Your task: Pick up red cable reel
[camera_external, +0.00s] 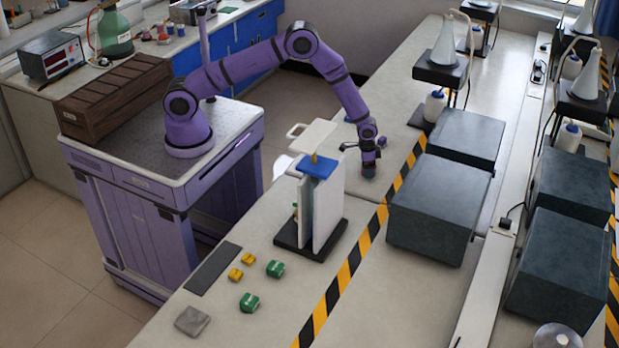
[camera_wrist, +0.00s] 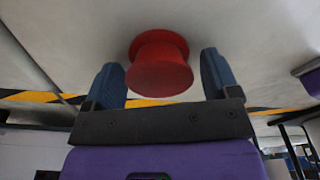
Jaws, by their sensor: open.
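The red cable reel (camera_wrist: 160,62) shows in the wrist view as a short spool with wide flanges on the pale bench top. It appears between the two blue fingertips of my gripper (camera_wrist: 161,76), with a visible gap on each side. My gripper is open and holds nothing. In the outside view my gripper (camera_external: 369,163) points down at the far part of the bench, beyond the blue-topped stand. I cannot clearly make out the reel in that view. How far the fingertips are from the reel in depth is hard to tell.
A stand with pale upright panels and a blue top (camera_external: 319,167) is near the arm. Dark grey boxes (camera_external: 440,200) stand right of the yellow-black floor-style tape (camera_external: 350,265) on the bench. Small green blocks (camera_external: 275,268) and yellow blocks (camera_external: 236,274) lie at the near end.

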